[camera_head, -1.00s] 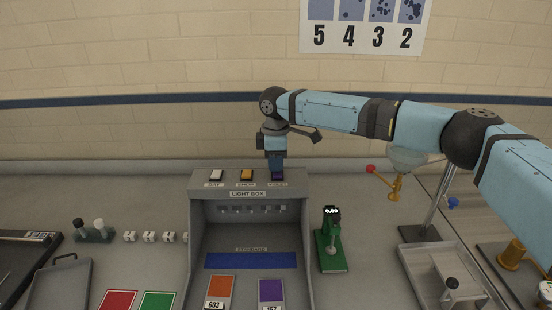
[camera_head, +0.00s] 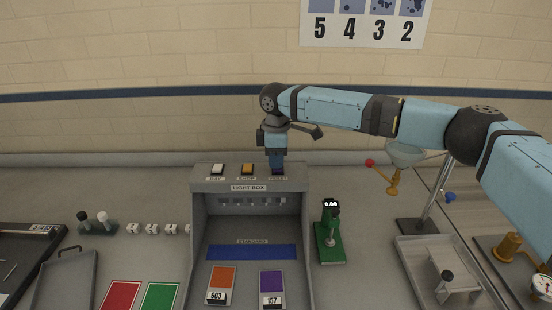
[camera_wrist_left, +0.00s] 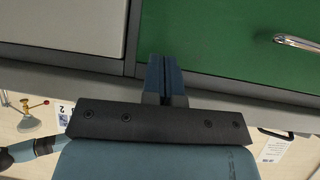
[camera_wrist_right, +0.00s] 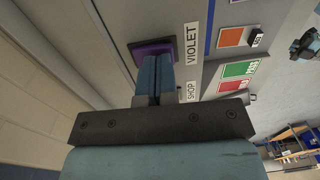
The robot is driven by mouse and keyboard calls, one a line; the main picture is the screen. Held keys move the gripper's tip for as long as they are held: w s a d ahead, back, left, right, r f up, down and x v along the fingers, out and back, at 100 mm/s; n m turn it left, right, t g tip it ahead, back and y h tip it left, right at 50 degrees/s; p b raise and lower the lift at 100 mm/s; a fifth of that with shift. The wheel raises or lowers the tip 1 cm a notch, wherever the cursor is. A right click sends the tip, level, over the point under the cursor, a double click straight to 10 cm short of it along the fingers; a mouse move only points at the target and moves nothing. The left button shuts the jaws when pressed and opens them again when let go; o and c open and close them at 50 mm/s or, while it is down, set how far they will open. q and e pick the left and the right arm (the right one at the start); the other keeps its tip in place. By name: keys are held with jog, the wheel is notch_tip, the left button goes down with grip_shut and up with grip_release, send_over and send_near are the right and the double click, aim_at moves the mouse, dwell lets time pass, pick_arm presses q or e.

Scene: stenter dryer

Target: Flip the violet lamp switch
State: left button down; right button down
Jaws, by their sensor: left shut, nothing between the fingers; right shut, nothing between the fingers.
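The violet lamp switch (camera_wrist_right: 152,50) is a purple rocker in a dark frame beside the VIOLET label (camera_wrist_right: 193,43) in the right wrist view. It sits at the right end of the switch row on top of the grey light box (camera_head: 199,219). My right gripper (camera_head: 277,170) is shut and empty, pointing down at this switch and mostly hiding it in the head view. Its fingertips overlap the switch in the right wrist view; whether they touch it I cannot tell. My left gripper (camera_wrist_left: 164,62) is shut and empty, in front of a green drawer front (camera_wrist_left: 225,45).
A white switch (camera_head: 217,169) and an orange switch (camera_head: 247,169) sit left of the violet one. A green gauge stand (camera_head: 330,240) stands right of the box. A funnel stand (camera_head: 418,226) and grey tray (camera_head: 408,262) are farther right. The brick wall is close behind.

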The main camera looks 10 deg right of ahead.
notch_tip(320, 180, up, 14)
jog(key=b, duration=0.1)
jog(key=shift+w, duration=0.25)
jog(key=shift+f, duration=0.15)
